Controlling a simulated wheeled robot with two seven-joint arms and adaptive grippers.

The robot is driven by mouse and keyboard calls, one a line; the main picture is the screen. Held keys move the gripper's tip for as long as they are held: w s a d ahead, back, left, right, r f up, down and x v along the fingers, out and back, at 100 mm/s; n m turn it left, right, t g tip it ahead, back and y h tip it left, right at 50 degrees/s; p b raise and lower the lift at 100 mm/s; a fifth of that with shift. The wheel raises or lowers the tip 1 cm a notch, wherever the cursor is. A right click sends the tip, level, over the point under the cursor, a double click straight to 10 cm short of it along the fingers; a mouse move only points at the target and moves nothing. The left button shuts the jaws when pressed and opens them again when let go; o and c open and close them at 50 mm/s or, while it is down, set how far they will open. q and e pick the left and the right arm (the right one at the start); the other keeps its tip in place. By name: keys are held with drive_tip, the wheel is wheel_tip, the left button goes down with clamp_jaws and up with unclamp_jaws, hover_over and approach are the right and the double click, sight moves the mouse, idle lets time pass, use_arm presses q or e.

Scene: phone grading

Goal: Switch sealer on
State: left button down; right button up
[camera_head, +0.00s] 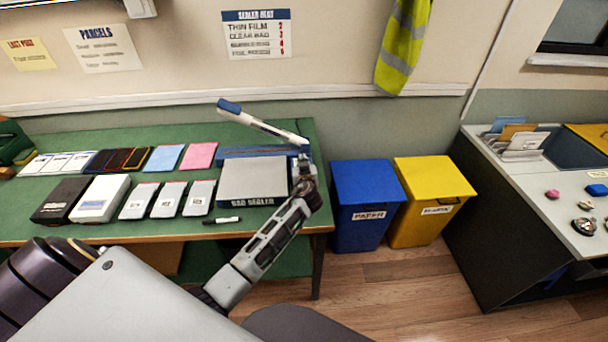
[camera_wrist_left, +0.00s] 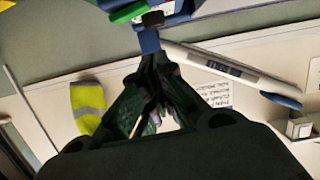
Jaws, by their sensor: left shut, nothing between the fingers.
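The bag sealer (camera_head: 252,182) sits at the right end of the green table, with a grey front plate and a blue back part. Its white arm (camera_head: 262,124) with a blue tip is raised. In the left wrist view the arm (camera_wrist_left: 225,70) runs to the right of a blue bracket. A green part (camera_wrist_left: 128,13), possibly the switch, and a small black part (camera_wrist_left: 152,19) show at the top there. My left gripper (camera_head: 302,158) is at the sealer's right end; its shut, empty fingers (camera_wrist_left: 151,62) are close to the blue bracket. Whether they touch cannot be told. My right gripper is out of view.
Phones, boxes and coloured pads lie in rows left of the sealer, with a marker (camera_head: 221,220) in front. A blue bin (camera_head: 366,185) and a yellow bin (camera_head: 432,180) stand right of the table. A second counter (camera_head: 540,190) is at the far right.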

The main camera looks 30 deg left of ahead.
use_arm(q)
drive_tip(key=b+v, duration=0.1)
drive_tip(key=v, duration=0.7)
drive_tip(key=shift+b, duration=0.35)
drive_tip(key=shift+s, duration=0.15)
